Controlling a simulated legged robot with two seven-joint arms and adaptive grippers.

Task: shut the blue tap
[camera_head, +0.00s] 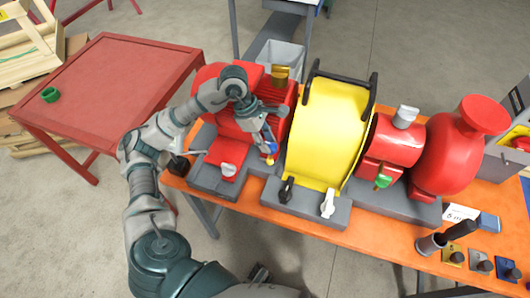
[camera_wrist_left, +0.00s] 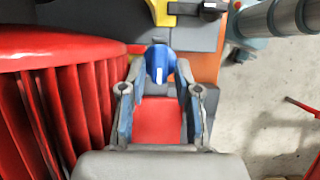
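The blue tap (camera_wrist_left: 160,63) is a round knob with a white mark on its face, in the upper middle of the left wrist view. My right gripper does not show.
The red ribbed motor (camera_wrist_left: 65,80) stands close beside the left gripper. The yellow guard (camera_head: 326,130) is just right of it. A black tap (camera_head: 286,190), a white tap (camera_head: 328,203) and a green tap (camera_head: 382,181) line the skid. The red table (camera_head: 115,85) is mostly clear.

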